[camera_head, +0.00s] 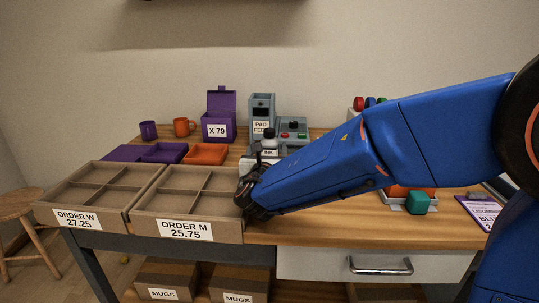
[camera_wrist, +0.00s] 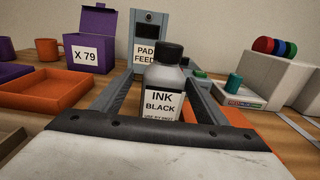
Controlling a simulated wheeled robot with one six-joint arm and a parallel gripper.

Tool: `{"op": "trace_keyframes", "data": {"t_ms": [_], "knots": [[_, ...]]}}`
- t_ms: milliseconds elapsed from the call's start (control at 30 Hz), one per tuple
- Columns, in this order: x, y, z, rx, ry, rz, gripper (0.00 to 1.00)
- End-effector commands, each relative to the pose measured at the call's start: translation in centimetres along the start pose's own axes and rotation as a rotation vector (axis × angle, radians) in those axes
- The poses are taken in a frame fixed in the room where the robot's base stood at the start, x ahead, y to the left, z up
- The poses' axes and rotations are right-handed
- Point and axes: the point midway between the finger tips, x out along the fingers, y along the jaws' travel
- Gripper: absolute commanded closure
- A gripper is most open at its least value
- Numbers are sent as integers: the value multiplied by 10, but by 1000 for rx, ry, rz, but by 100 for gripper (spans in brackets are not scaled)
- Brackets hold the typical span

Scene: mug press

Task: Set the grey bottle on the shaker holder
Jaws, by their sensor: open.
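The grey bottle (camera_wrist: 163,85) has a black cap and a white label reading INK BLACK. It stands upright in the wrist view, its base hidden behind my gripper's palm. In the head view the bottle (camera_head: 269,142) is partly covered by my arm. My gripper (camera_wrist: 159,78) is open, with one finger on each side of the bottle; gaps show beside it. In the head view my gripper (camera_head: 257,156) is at the bottle, largely hidden by my wrist. I cannot make out which thing is the shaker holder; my arm covers much of the bench's right side.
The PAD FEED unit (camera_head: 262,113) and a button box (camera_head: 292,128) stand behind the bottle. A purple X 79 box (camera_head: 218,125) and an orange tray (camera_head: 206,154) are left. Divided order trays (camera_head: 185,229) line the front.

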Motion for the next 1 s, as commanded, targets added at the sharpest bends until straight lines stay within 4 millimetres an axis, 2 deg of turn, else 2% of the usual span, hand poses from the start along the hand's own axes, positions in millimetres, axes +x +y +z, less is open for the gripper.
{"op": "trace_keyframes", "data": {"t_ms": [333, 600, 667, 800, 867, 900, 1000], "knots": [[43, -5, 2, 0, 0, -2, 33], [48, -4, 2, 0, 0, 0, 33], [48, -4, 2, 0, 0, 0, 45], [48, -4, 2, 0, 0, 0, 78], [47, -4, 2, 0, 0, 0, 92], [47, -4, 3, 1, -1, 0, 97], [47, -4, 3, 1, -1, 0, 97]]}}
